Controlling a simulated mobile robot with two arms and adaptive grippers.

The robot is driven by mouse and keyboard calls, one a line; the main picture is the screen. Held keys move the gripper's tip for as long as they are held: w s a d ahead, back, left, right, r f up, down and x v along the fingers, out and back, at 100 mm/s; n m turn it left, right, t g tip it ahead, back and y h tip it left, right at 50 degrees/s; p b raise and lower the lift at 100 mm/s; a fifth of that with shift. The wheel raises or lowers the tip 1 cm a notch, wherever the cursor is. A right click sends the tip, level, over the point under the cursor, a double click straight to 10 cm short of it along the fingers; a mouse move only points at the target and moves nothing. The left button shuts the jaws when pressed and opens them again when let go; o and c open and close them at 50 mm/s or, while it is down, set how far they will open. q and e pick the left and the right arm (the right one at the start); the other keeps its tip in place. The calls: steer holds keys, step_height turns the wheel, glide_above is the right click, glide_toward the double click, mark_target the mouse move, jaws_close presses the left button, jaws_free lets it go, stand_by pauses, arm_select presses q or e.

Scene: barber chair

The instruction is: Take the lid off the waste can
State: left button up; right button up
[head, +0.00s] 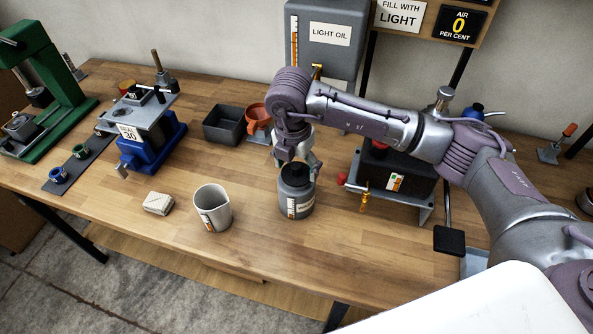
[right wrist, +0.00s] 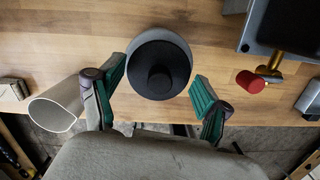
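The dark grey can (head: 297,200) with a label stands upright on the workbench, and I take it for the waste can. Its black lid (head: 295,174) with a round knob is on top; in the right wrist view the lid (right wrist: 157,70) shows from above. My right gripper (head: 300,158) is over the can, pointing down. In the right wrist view its green-padded fingers (right wrist: 158,88) are spread wide on either side of the lid, with gaps to it. It holds nothing. My left gripper is not in view.
A white beaker (head: 212,208) and a folded cloth (head: 158,203) are left of the can. A black device with a red knob and brass valve (head: 393,180) stands close on the right. An orange cup (head: 258,117) and a dark tray (head: 223,125) are behind. The bench front is clear.

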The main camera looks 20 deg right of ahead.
steer(key=shift+s, duration=0.15)
jaws_close()
